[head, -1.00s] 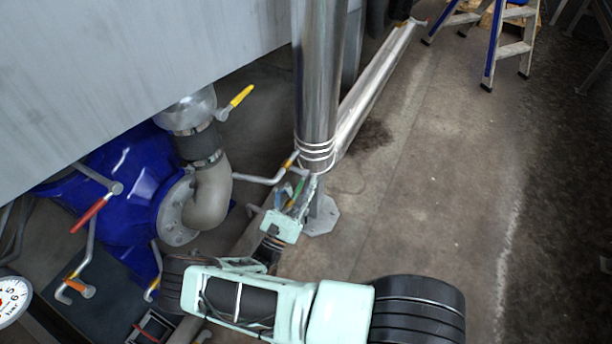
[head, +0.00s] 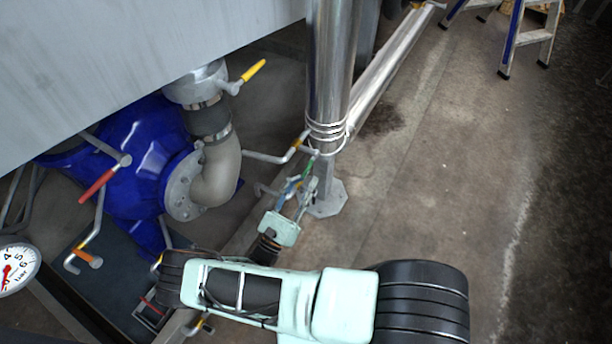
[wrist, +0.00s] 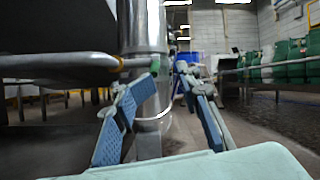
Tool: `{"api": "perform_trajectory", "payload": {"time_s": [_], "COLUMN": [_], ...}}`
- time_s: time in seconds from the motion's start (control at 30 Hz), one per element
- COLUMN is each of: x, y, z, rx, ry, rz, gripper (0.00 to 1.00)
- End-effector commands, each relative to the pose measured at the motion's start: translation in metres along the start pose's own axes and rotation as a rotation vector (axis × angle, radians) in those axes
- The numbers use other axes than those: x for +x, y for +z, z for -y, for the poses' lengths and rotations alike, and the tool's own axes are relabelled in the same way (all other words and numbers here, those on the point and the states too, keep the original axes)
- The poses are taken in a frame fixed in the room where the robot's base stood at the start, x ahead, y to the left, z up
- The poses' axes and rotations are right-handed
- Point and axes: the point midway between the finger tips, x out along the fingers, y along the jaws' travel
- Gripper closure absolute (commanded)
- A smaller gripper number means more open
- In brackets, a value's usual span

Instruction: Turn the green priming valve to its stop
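The green priming valve handle (head: 308,169) shows as a small green strip beside the foot of the shiny vertical pipe, partly hidden by my fingers. In the wrist view a small green piece (wrist: 136,62) lies just above the left fingertip, in front of the pipe. My gripper (head: 299,184) is close to the handle; it also shows in the wrist view (wrist: 167,74). Its two blue-padded fingers are apart with nothing seen held between them. I cannot tell whether a finger touches the handle.
The shiny vertical pipe (head: 329,70) stands directly behind the fingers. A blue pump (head: 135,150) with a grey elbow pipe (head: 220,172) is at left, with red (head: 97,186), yellow (head: 254,70) and orange (head: 88,258) handles. A grey tank overhangs at upper left.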

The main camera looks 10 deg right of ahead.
Motion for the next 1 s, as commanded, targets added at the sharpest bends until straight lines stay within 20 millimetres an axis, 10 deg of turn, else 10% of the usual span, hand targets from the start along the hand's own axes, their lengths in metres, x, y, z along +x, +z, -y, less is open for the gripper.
{"api": "perform_trajectory", "payload": {"time_s": [1.0], "x": [-0.041], "y": [0.002], "z": [-0.002], "rx": [0.004], "ry": [0.005], "rz": [0.000], "gripper": [0.73]}}
